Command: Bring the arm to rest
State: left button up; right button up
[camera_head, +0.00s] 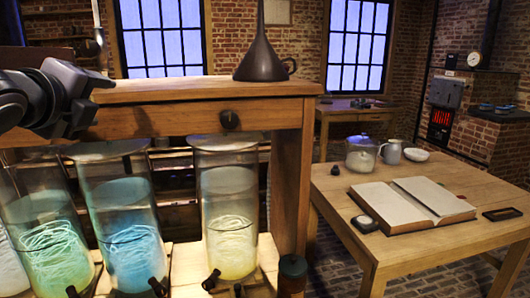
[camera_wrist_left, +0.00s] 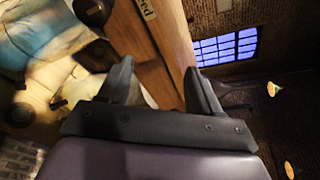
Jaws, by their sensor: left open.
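My left gripper (camera_head: 88,82) is at the left of the head view, in front of the left end of the wooden shelf beam (camera_head: 200,92). In the left wrist view its two dark fingers (camera_wrist_left: 160,78) stand apart with nothing between them. Below are glass jars with pale coils inside: one with green liquid (camera_head: 50,245), one with blue liquid (camera_head: 128,235) and one with yellowish liquid (camera_head: 230,215). Another jar is cut off at the left edge. My right gripper is not in view.
A dark funnel (camera_head: 263,55) stands on the shelf beam. At right a wooden table (camera_head: 400,255) holds an open book (camera_head: 412,205), a lidded glass jar (camera_head: 361,155), a pitcher (camera_head: 391,152) and a bowl (camera_head: 416,155). Dark clips lie before the battery jars.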

pick_arm(q)
jog(key=d+f+n+g+h, duration=0.1)
jog(key=d+f+n+h, duration=0.15)
jog(key=f, duration=0.85)
jog(key=d+f+n+g+h, duration=0.1)
jog(key=d+f+n, duration=0.2)
jog(key=f, duration=0.8)
jog(key=d+f+n+g+h, duration=0.1)
jog(key=d+f+n, duration=0.2)
jog(key=f, duration=0.8)
jog(key=s+f+n+g, duration=0.2)
jog(key=s+f+n, duration=1)
jog(key=s+f, duration=1.3)
jog(key=shift+y, duration=0.45)
jog(key=shift+a+n, duration=0.1)
jog(key=shift+n, duration=0.15)
